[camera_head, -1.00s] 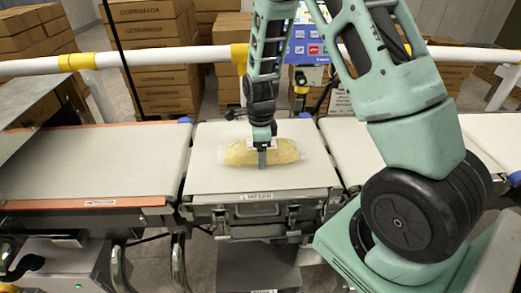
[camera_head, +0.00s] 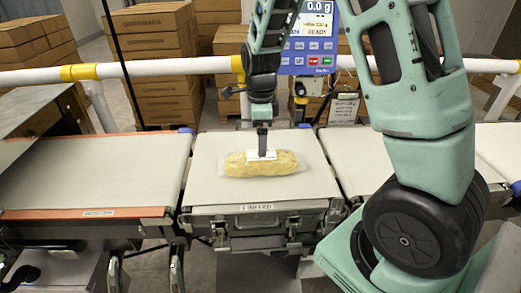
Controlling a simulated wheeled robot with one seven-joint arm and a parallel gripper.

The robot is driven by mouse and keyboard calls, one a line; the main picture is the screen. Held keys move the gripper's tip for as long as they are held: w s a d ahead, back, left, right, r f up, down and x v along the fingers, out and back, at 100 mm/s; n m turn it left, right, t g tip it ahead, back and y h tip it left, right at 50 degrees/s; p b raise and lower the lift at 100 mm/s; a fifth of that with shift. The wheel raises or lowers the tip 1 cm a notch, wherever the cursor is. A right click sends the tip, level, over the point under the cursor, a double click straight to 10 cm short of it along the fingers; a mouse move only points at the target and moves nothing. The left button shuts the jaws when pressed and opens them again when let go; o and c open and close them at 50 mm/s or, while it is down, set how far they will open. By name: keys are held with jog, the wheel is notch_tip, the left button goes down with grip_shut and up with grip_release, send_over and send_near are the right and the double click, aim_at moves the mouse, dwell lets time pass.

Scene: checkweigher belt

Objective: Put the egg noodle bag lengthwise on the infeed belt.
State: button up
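The egg noodle bag (camera_head: 236,164), clear with yellow noodles and a white label, lies on the middle belt section (camera_head: 215,190). Its long side runs left to right in the picture, across the section's width. My gripper (camera_head: 262,152) points straight down over the bag's middle, with its tip at or just above the label. The fingers are seen edge-on, so their opening is hidden, and I cannot tell whether they touch the bag. The left belt (camera_head: 95,170), with orange edges, is empty. No label read here names the infeed belt.
A blue display (camera_head: 309,45) reading 0.0 g stands behind the middle section. A white rail with yellow joints (camera_head: 150,70) runs behind the belts, with stacked cartons (camera_head: 155,60) beyond. The visible part of the right belt (camera_head: 355,160) is clear; my arm covers some of it.

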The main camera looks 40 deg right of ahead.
notch_tip(320, 180, up, 2)
jog(key=s+a+r+n+y, duration=0.1)
jog(key=s+a+r+n, duration=0.1)
jog(key=s+a+n, duration=0.5)
jog(key=s+a+r+n, duration=0.2)
jog(key=s+a+n, duration=0.2)
jog(key=a+n, duration=0.65)
jog(key=s+a+n, duration=0.3)
jog(key=s+n, duration=0.3)
jog(key=n, duration=0.1)
jog(key=s+a+n, duration=0.4)
jog(key=s+n, duration=0.3)
jog(key=n, duration=0.1)
jog(key=shift+s+r, duration=0.15)
jog(key=shift+r, duration=0.25)
